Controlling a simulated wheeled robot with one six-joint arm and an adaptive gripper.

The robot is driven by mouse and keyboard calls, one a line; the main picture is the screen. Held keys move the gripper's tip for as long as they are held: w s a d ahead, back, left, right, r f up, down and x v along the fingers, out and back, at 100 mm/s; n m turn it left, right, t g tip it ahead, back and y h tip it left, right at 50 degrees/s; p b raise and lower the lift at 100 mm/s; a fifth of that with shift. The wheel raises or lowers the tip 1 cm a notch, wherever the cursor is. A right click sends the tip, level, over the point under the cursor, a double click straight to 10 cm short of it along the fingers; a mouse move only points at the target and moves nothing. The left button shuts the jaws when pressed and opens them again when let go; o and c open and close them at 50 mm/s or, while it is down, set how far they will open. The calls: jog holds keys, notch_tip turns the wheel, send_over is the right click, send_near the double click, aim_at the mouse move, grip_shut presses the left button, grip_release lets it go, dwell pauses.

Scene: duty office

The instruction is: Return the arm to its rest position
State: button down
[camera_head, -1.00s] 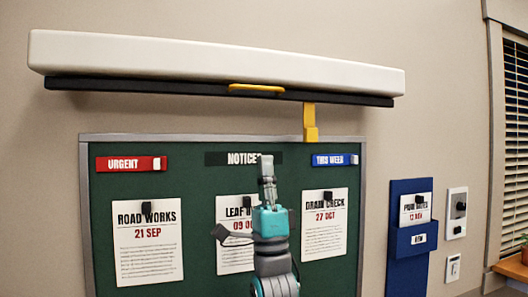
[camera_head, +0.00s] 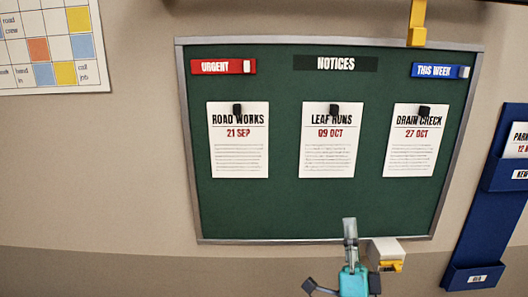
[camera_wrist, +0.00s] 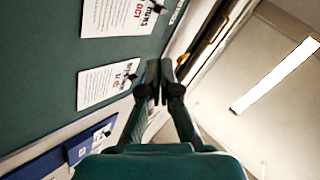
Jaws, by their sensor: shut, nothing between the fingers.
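My gripper (camera_head: 350,233) shows at the bottom of the head view, pointing up, with its fingers together and nothing between them. Its teal body is below the fingers. The gripper appears in front of the lower edge of the green notice board (camera_head: 320,212), right of centre. In the wrist view my gripper (camera_wrist: 157,80) also shows with its dark fingertips meeting, and the board (camera_wrist: 45,65) fills the upper left. I cannot tell the exact gap between the gripper and the board.
Three notices hang on the board: road works (camera_head: 240,155), leaf runs (camera_head: 327,155) and drain check (camera_head: 409,155). Blue wall pockets (camera_head: 505,178) are at right. A small white box with yellow (camera_head: 384,252) is beside the gripper. A yellow handle (camera_head: 417,25) hangs above.

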jog(key=s+f+n+g, duration=0.65)
jog(key=s+f, duration=1.35)
jog(key=f, duration=0.4)
jog(key=s+f+n+g, duration=0.2)
jog(key=s+n+g, duration=0.1)
jog(key=s, duration=0.9)
jog(key=s+d+f+n+g, duration=0.1)
jog(key=s+f+n+g, duration=0.2)
jog(key=s, duration=1)
jog(key=shift+f+g, duration=0.35)
jog(key=shift+g, duration=0.1)
